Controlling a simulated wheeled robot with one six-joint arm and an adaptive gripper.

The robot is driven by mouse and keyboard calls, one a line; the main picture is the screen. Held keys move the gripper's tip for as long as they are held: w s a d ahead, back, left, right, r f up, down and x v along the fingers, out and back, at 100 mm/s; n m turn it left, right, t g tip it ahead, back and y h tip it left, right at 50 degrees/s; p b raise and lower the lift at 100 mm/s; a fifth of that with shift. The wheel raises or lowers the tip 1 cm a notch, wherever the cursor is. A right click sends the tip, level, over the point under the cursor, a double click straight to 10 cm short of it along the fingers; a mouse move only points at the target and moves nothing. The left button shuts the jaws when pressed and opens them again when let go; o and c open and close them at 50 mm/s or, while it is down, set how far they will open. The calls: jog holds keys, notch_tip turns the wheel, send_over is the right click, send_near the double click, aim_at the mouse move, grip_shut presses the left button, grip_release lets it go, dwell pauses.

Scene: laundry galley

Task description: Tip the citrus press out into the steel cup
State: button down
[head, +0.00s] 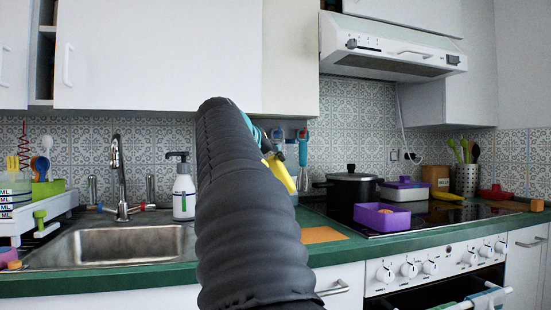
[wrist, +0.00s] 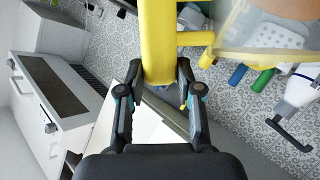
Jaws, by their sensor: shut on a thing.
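My gripper (wrist: 159,80) is shut on a thick yellow bar, which looks like the handle of the citrus press (wrist: 158,38). A yellow side arm runs right from the bar towards a pale, see-through rounded piece at the upper right, with orange-brown above it. I cannot tell whether that piece is part of the press. In the head view my dark arm hides most of the gripper, and a tilted yellow part of the press (head: 282,174) shows just right of it, above the counter. I cannot make out the steel cup in either view; my arm may hide it.
A sink (head: 125,242) and white pump bottle (head: 184,193) stand left of my arm. An orange mat (head: 322,235) lies right of it. On the hob are a black pot (head: 350,191), a purple open box (head: 381,217) and a purple-lidded container (head: 405,189). The range hood (head: 390,48) hangs above.

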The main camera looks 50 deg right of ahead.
jog(key=shift+w+a+r+n+h+p, duration=0.25)
jog(key=shift+w+r+n+p, duration=0.15)
jog(key=shift+w+p, duration=0.1)
jog(key=shift+w+a+r+n+h+p, duration=0.15)
jog(key=shift+w+a+r+n+p, duration=0.15)
jog(key=shift+w+r+p, duration=0.15)
jog(key=shift+w+a+n+g+h, duration=0.35)
jog(key=shift+w+n+g, duration=0.25)
jog(key=shift+w, duration=0.25)
jog(key=shift+w+a+r+n+p, duration=0.4)
jog(key=shift+w+a+n+p, duration=0.1)
jog(key=shift+w+p, duration=0.35)
jog(key=shift+w+a+r+n+g+h, duration=0.15)
jog(key=shift+w+a+r+n+h, duration=0.2)
jog(key=shift+w, duration=0.25)
jog(key=shift+w+a+r+n+g+h, duration=0.15)
jog(key=shift+w+a+r+n, duration=0.1)
jog(key=shift+w+n, duration=0.25)
jog(key=shift+w+a+r+n+h, duration=0.1)
jog(key=shift+w+a+n+h, duration=0.15)
jog(key=shift+w+a+n, duration=0.35)
jog(key=shift+w+a+r+n+h, duration=0.15)
jog(key=shift+w+a+n+h, duration=0.15)
jog(key=shift+w, duration=0.65)
jog(key=shift+w+a+r+n+h, duration=0.1)
jog(key=shift+w+a+n+h, duration=0.1)
jog(key=shift+w+a+n, duration=0.4)
jog(key=shift+w+d, duration=0.2)
jog(key=shift+d, duration=0.05)
